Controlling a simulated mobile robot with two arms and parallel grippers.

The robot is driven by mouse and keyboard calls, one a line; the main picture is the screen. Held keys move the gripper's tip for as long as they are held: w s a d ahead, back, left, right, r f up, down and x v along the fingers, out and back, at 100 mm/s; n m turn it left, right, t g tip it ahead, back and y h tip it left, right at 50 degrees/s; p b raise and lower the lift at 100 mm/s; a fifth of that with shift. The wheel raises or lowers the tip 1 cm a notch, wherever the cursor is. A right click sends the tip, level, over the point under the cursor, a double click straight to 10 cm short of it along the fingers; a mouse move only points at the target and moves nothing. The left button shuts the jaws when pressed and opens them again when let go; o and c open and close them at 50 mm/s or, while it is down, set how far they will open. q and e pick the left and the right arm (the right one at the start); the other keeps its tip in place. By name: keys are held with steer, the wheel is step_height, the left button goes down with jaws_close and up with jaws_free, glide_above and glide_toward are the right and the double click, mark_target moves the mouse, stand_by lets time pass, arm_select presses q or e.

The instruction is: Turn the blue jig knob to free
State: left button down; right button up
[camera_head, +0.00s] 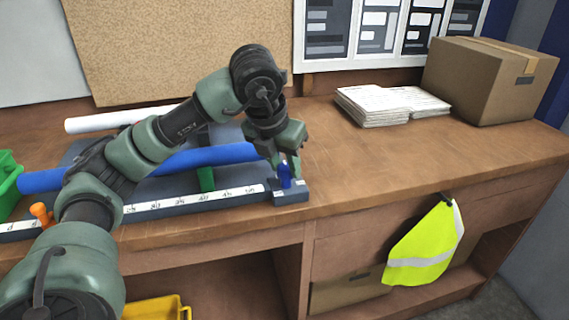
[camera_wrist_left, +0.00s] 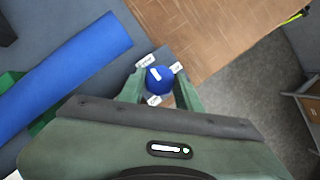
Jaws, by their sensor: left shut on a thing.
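The blue jig knob (camera_head: 285,175) stands on the small grey block at the right end of the jig's ruler. My left gripper (camera_head: 288,170) comes down from above and is shut on the knob. In the left wrist view the round blue knob (camera_wrist_left: 160,80) with a white mark sits between the two green fingers of my left gripper (camera_wrist_left: 160,90). Small white labels (camera_wrist_left: 145,61) lie around the knob; their words are too small to read. My right gripper is not in view.
An orange knob (camera_head: 41,213) is at the left. Papers (camera_head: 390,104) and a cardboard box (camera_head: 488,80) stand at the back right. The bench's right part is clear.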

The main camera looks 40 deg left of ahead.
arm_select(q)
steer(key=shift+r, duration=0.1)
steer(key=c, duration=1)
jaws_free()
steer(key=v, duration=0.7)
steer(key=shift+s+r, duration=0.2)
steer(key=shift+r, duration=0.15)
steer(key=shift+f, duration=0.1)
